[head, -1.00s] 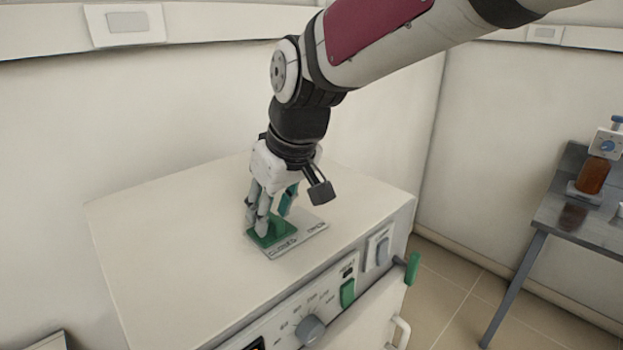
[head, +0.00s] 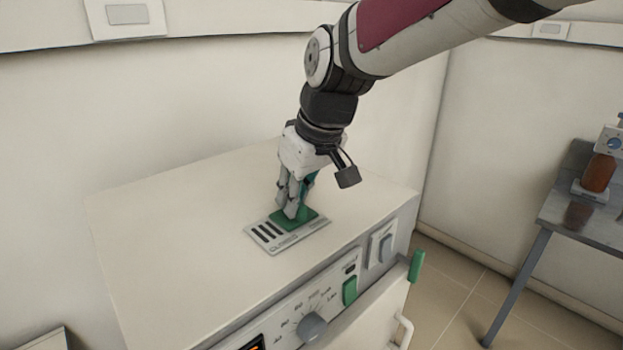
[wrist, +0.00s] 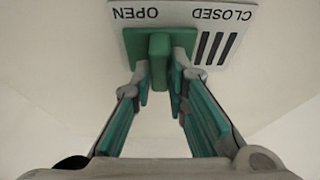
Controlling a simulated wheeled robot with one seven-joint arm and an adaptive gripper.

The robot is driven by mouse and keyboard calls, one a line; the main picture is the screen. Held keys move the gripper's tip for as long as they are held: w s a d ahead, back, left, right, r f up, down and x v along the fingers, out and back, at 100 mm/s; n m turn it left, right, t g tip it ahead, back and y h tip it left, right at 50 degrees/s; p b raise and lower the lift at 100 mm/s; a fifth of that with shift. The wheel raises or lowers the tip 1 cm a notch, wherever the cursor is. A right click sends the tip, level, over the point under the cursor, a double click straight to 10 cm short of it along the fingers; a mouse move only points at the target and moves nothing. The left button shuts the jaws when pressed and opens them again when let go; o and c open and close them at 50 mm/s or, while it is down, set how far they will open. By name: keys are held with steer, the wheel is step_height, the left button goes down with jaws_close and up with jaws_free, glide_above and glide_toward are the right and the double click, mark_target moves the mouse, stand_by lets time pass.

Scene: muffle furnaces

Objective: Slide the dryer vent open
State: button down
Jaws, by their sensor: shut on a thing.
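The dryer vent is a grey plate (head: 261,243) on top of the cream furnace, with a green slider (head: 305,222). In the head view the slider covers the right part of the plate, and dark slots show on the left. In the wrist view the slider (wrist: 186,40) lies under the OPEN label, and the bare slots (wrist: 214,48) lie under the CLOSED label. My gripper (head: 293,214) points down and is shut on the slider's raised green tab (wrist: 159,62).
The furnace top (head: 170,225) is otherwise clear. Its front has a grey dial (head: 312,326), a green switch (head: 349,290) and a green-tipped handle (head: 416,265). A metal table (head: 570,205) with a brown bottle (head: 598,172) stands at the right.

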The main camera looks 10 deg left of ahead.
steer(key=shift+w+d, duration=0.35)
steer(key=shift+w, duration=0.05)
steer(key=c, duration=1.6)
jaws_free()
steer(key=shift+o, duration=0.2)
steer(key=v, duration=1.2)
steer(key=s+d+f+m+t+h, duration=0.1)
steer(key=s+d+f+m, duration=0.3)
steer(key=s+d, duration=0.5)
steer(key=s+d+f+m+t+h, duration=0.1)
steer(key=s+d+f+m, duration=0.4)
steer(key=d, duration=0.8)
steer(key=s+f+h, duration=0.1)
steer(key=s, duration=0.2)
steer(key=shift+s+d+f+m, duration=0.3)
steer(key=shift+s, duration=0.1)
